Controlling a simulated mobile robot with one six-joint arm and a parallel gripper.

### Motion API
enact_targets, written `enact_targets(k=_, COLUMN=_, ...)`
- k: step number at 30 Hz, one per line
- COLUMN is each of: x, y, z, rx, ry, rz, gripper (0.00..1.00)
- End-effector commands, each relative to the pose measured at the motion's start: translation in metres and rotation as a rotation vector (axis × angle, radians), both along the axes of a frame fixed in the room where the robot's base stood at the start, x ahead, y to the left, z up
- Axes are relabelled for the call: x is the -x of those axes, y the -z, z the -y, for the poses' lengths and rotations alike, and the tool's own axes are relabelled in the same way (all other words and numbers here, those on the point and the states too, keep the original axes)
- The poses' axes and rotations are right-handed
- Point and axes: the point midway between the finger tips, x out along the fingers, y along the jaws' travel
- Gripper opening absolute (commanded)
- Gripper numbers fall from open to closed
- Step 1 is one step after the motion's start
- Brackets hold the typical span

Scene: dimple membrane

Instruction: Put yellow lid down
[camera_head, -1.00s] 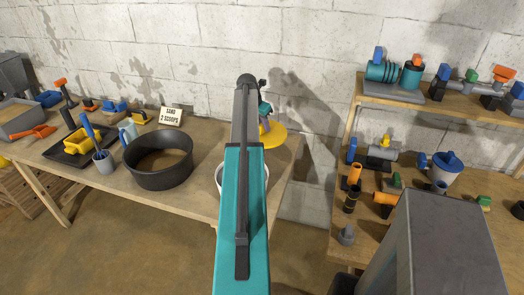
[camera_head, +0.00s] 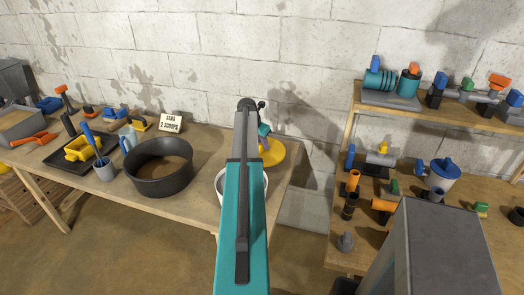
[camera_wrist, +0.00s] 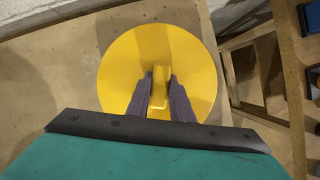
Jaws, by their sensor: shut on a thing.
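The yellow lid (camera_wrist: 190,55) is a round disc with an upright yellow handle (camera_wrist: 158,95) at its middle. In the wrist view my gripper (camera_wrist: 160,85) has its two dark fingers on either side of this handle, shut on it. In the head view the lid (camera_head: 273,153) shows at the right end of the wooden table, partly hidden behind my arm. It lies flat at or very near the tabletop; I cannot tell whether it touches. A white bucket (camera_head: 263,186) is mostly hidden behind my arm, in front of the lid.
A black round tub of sand (camera_head: 158,184) stands left of my arm. A sign (camera_head: 171,123) reading "SAND 2 SCOOPS" stands behind it. Trays and tools lie farther left. The table's right edge is close to the lid. A shelf (camera_head: 440,112) with pipe fittings stands at right.

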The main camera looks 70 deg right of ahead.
Motion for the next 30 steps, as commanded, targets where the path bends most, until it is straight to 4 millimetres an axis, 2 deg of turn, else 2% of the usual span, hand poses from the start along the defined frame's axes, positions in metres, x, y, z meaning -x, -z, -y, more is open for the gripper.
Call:
enact_targets(k=13, x=-0.001, y=0.034, z=0.000, rx=0.000, ry=-0.001, rz=0.000, gripper=0.00)
enact_targets(k=27, x=-0.001, y=0.040, z=-0.001, rx=0.000, ry=-0.002, rz=0.000, gripper=0.00)
enact_targets(k=28, x=-0.001, y=0.039, z=-0.001, rx=0.000, ry=-0.002, rz=0.000, gripper=0.25)
enact_targets(k=30, x=-0.002, y=0.039, z=-0.001, rx=0.000, ry=-0.002, rz=0.000, gripper=0.37)
